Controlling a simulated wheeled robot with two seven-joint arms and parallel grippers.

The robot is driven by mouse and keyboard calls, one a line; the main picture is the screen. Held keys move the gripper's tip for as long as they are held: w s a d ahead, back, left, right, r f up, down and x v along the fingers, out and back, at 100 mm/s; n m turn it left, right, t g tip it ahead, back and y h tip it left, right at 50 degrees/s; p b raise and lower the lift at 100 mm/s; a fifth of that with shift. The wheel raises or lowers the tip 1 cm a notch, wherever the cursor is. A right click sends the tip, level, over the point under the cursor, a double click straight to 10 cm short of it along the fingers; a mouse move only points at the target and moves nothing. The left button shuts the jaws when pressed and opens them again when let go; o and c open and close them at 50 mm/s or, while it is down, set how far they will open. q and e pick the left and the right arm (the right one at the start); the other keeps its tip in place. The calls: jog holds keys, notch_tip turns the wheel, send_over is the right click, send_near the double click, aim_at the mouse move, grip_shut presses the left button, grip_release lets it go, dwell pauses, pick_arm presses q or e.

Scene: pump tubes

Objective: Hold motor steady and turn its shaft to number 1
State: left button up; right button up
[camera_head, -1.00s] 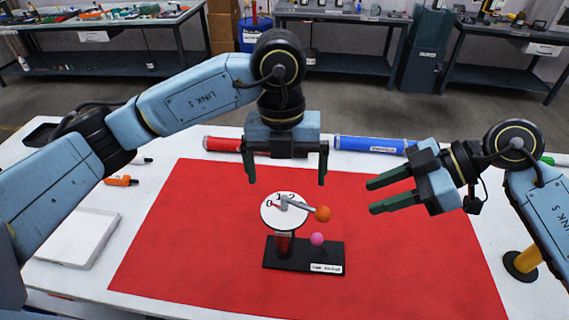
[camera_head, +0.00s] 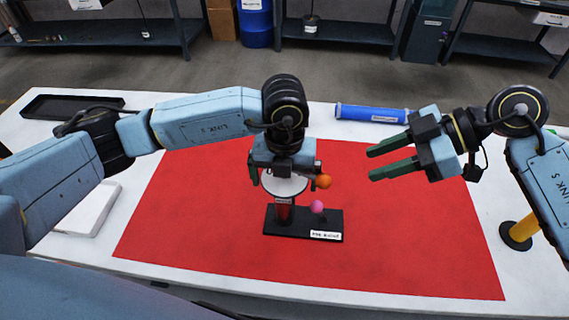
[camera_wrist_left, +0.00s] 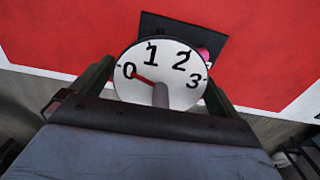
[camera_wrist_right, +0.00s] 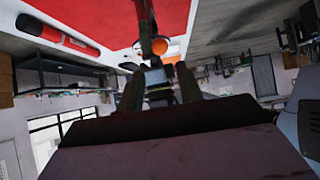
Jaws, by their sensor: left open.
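The motor is a dark red upright body (camera_head: 283,212) on a black base (camera_head: 290,229) with a white label, on the red mat. Its round white dial (camera_head: 283,187) is partly hidden by my left gripper in the head view. In the left wrist view the dial (camera_wrist_left: 180,62) shows 0, 1, 2 and 3, with the red pointer (camera_wrist_left: 143,82) towards 0. An orange ball (camera_head: 323,181) is at the shaft lever's end. My left gripper (camera_head: 284,181) is open, fingers either side of the dial; contact is unclear. My right gripper (camera_head: 369,163) is open and empty, right of the motor.
A pink ball (camera_head: 317,207) stands on the motor's base. A blue cylinder (camera_head: 372,114) lies at the table's back. A yellow post (camera_head: 524,229) stands at the right and a white tray (camera_head: 90,209) lies at the left. The red mat (camera_head: 400,240) is clear around the motor.

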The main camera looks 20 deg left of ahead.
pick_arm(q)
jog(key=shift+f, duration=0.3)
